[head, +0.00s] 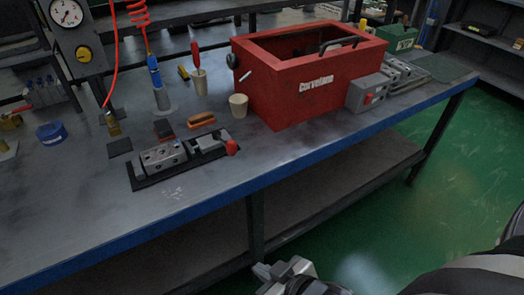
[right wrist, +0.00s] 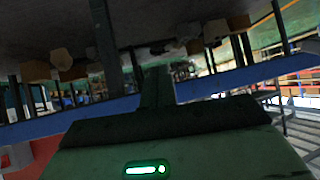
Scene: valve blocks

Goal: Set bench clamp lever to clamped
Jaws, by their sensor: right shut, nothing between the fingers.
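The bench clamp (head: 208,141) sits at the right end of a dark plate on the bench, beside a grey valve block (head: 163,158). Its lever ends in a red knob (head: 232,147), which sticks out toward the bench's front edge. I cannot tell from its pose whether it is clamped. My right gripper (head: 283,270) is low at the bottom of the head view, in front of the bench and well apart from the lever. It is shut and empty. The right wrist view shows dark gripper parts (right wrist: 156,88) and no clamp. My left gripper is not in view.
A red toolbox (head: 285,85) stands right of the clamp, with a grey box with a red button (head: 368,93) at its front. The bench's blue front edge (head: 300,148) lies between gripper and clamp.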

